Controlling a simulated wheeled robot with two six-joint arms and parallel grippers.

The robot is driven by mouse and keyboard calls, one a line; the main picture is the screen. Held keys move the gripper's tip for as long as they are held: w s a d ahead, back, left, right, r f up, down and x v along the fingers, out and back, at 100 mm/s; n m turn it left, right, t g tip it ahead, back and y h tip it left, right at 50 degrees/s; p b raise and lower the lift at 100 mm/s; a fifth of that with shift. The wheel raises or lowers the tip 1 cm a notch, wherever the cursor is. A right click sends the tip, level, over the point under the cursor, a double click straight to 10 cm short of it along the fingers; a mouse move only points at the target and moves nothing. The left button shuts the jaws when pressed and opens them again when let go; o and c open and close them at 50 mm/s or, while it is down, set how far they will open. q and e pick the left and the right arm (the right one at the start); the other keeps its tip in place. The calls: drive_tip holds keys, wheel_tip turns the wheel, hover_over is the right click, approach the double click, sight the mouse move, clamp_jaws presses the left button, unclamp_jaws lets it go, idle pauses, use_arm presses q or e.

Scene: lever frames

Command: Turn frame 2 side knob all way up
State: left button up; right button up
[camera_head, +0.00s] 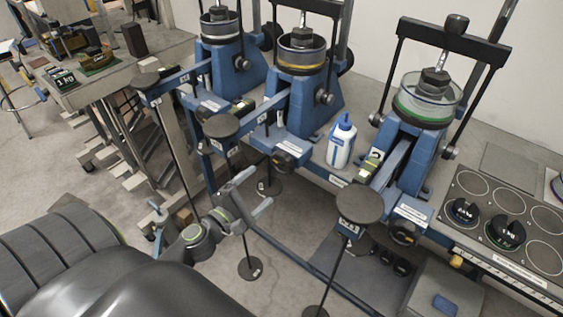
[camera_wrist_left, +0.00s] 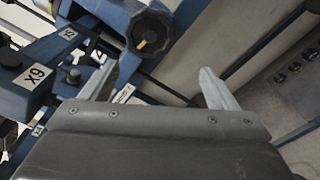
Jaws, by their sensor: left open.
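Three blue lever frames stand in a row along the bench. The middle one (camera_head: 297,100) has a black side knob (camera_head: 287,157) low on its near end. A black faceted knob (camera_wrist_left: 150,32) with a yellow mark at its lower left shows in the left wrist view, just beyond my fingers; it looks like the middle frame's knob. My left gripper (camera_head: 255,193) is open and empty, below and left of the knob and apart from it. In the left wrist view my two fingers (camera_wrist_left: 158,85) are spread wide. My right gripper does not show.
Round black weight hangers (camera_head: 222,126) and (camera_head: 359,204) stick out in front of the frames. The right frame (camera_head: 412,150) has its own knob (camera_head: 403,232). A white and blue bottle (camera_head: 341,143) stands between the frames. Black weights (camera_head: 505,232) lie on the right tray.

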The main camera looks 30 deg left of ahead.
sight(280, 165)
use_arm(q)
drive_tip(key=shift+n, duration=0.4)
drive_tip(key=w+p, duration=0.1)
drive_tip(key=w, duration=0.2)
drive_tip(key=w+d+r+p, duration=0.1)
drive_tip(key=w, duration=0.2)
drive_tip(key=w+r+p, duration=0.1)
drive_tip(key=w+p, duration=0.1)
drive_tip(key=w, duration=0.1)
drive_tip(key=shift+w+d, duration=0.1)
drive_tip(key=shift+d, duration=0.05)
drive_tip(key=shift+w, duration=0.35)
drive_tip(key=shift+c, duration=0.3)
drive_tip(key=shift+s+f, duration=0.1)
drive_tip(key=shift+f, duration=0.05)
drive_tip(key=c, duration=1.2)
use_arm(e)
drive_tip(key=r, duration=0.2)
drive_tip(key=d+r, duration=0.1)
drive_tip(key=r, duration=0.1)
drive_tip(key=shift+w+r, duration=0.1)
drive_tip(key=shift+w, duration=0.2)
